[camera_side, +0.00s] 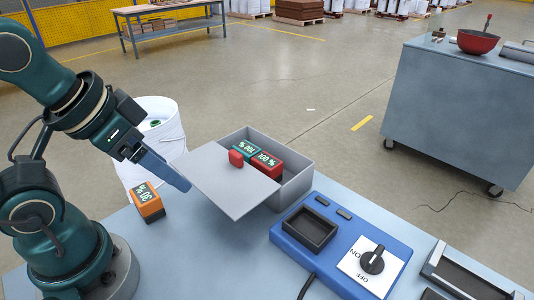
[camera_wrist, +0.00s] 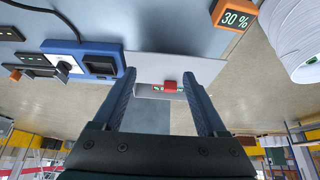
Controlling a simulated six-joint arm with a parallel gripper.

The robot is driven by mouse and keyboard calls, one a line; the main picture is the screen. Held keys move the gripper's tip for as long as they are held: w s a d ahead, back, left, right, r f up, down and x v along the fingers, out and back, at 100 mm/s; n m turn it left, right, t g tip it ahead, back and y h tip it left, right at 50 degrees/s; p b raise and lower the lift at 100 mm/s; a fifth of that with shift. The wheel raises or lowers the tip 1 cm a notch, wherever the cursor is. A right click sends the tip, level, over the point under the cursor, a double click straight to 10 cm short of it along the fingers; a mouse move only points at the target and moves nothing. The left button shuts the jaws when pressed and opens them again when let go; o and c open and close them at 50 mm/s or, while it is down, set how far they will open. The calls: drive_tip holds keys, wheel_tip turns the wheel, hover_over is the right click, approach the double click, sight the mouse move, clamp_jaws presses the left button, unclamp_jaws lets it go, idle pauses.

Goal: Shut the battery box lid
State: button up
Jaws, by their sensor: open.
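The grey battery box (camera_side: 300,178) stands on the table with its top partly uncovered. Its flat grey lid (camera_side: 232,190) lies off towards the front left of the box, overhanging it, with a red knob (camera_side: 236,158) on it. The knob also shows in the wrist view (camera_wrist: 170,86), beyond the fingertips. My gripper (camera_side: 187,187) is open and empty at the lid's left edge. In the wrist view the fingers (camera_wrist: 157,75) are spread over the lid (camera_wrist: 200,68); I cannot tell whether they touch it.
An orange 30 % battery (camera_side: 148,202) stands on the table left of the lid. A white bucket (camera_side: 158,135) is behind it. A blue device with a dial (camera_side: 340,248) stands right of the box. The table between the orange battery and the blue device is clear.

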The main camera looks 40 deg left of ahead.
sight(230, 164)
drive_tip(key=c, duration=0.5)
drive_tip(key=shift+s+n, duration=0.1)
drive_tip(key=shift+n, duration=0.6)
drive_tip(key=c, duration=0.5)
drive_tip(key=n, duration=0.2)
drive_tip(key=a+n, duration=0.1)
drive_tip(key=n, duration=0.1)
drive_tip(key=shift+s+a+y, duration=0.15)
drive_tip(key=shift+y, duration=0.25)
drive_tip(key=w+d+r+n+y, duration=0.2)
drive_tip(key=w+d+n+y, duration=0.15)
drive_tip(key=n, duration=0.75)
drive_tip(key=shift+y, duration=0.25)
drive_tip(key=x, duration=1.1)
drive_tip(key=shift+w+a, duration=0.1)
drive_tip(key=shift+a, duration=0.15)
drive_tip(key=shift+w+d+r, duration=0.1)
drive_tip(key=shift+w+r, duration=0.05)
drive_tip(key=shift+w, duration=1.9)
